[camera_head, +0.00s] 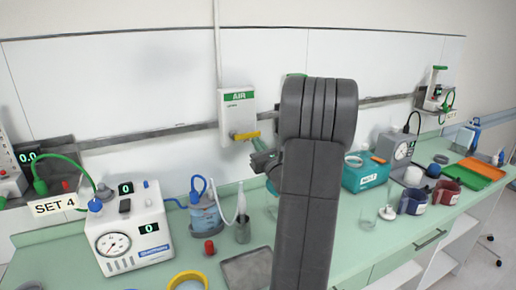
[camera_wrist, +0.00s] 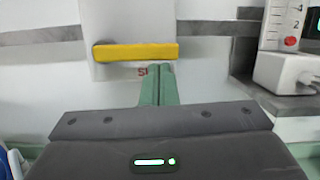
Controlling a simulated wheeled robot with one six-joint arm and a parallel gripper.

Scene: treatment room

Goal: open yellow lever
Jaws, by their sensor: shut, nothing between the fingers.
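The yellow lever (camera_head: 246,135) is on the lower part of the white AIR box (camera_head: 237,104) on the back wall. In the wrist view the lever (camera_wrist: 125,53) lies horizontal across the white box face (camera_wrist: 110,72), with its free end to the right. My gripper's green fingers (camera_wrist: 157,68) are shut together and empty. Their tips appear just below the lever's right part; I cannot tell whether they touch it. They cover part of red lettering under the lever. In the head view my arm hides most of my gripper, which is just below and right of the lever.
A wall rail (camera_head: 180,129) runs behind the box. Below, the green bench holds a white device with a gauge (camera_head: 128,228), a blue-topped bottle (camera_head: 204,212), a metal cup (camera_head: 243,230) and a teal box (camera_head: 366,172). A white block (camera_wrist: 285,72) is at right in the wrist view.

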